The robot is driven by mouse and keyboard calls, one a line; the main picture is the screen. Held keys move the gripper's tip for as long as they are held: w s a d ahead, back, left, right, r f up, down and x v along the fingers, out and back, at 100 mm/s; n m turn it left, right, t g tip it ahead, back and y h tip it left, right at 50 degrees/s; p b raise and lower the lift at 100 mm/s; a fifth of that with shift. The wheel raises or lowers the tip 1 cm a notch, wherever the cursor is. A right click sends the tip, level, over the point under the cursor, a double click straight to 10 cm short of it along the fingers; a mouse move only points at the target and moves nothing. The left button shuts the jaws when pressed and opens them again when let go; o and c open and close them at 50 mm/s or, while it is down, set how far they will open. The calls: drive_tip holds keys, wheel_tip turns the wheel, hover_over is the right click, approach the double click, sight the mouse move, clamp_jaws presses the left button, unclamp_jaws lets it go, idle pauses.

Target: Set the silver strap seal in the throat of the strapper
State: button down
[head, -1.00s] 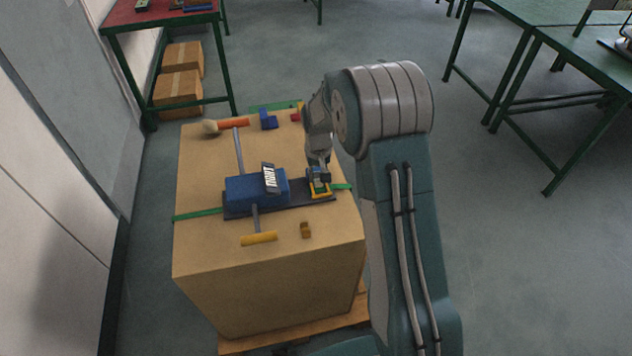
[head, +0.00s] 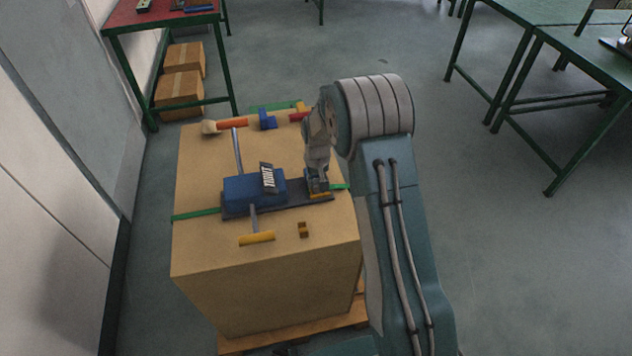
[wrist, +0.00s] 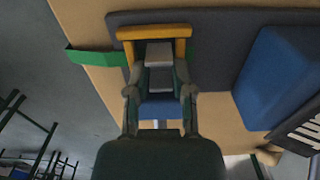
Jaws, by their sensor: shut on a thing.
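The strapper is a blue body (head: 240,188) on a dark base plate (head: 290,203), on top of the large cardboard box. Its yellow throat frame (wrist: 153,33) stands on the plate and shows at the top of the wrist view; in the head view my gripper (head: 317,185) partly covers it. In the wrist view my gripper (wrist: 158,62) is shut on the silver seal (wrist: 158,52), a small pale grey block between the fingertips. The seal is at the yellow frame, seemingly just inside its opening. I cannot tell whether it touches the plate.
Green strap (head: 195,215) crosses the box top (head: 200,250). An orange-handled tool (head: 232,123), a blue item (head: 267,120) and a red item (head: 298,117) lie at the back. A small yellow-brown piece (head: 303,230) and a yellow handle (head: 257,238) are in front.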

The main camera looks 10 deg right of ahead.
drive_tip(key=c, duration=0.5)
unclamp_jaws()
drive_tip(key=shift+s+d+f, duration=0.2)
drive_tip(key=shift+f, duration=0.15)
drive_tip(key=shift+c, duration=0.2)
drive_tip(key=shift+o, duration=0.2)
drive_tip(key=shift+f, duration=0.15)
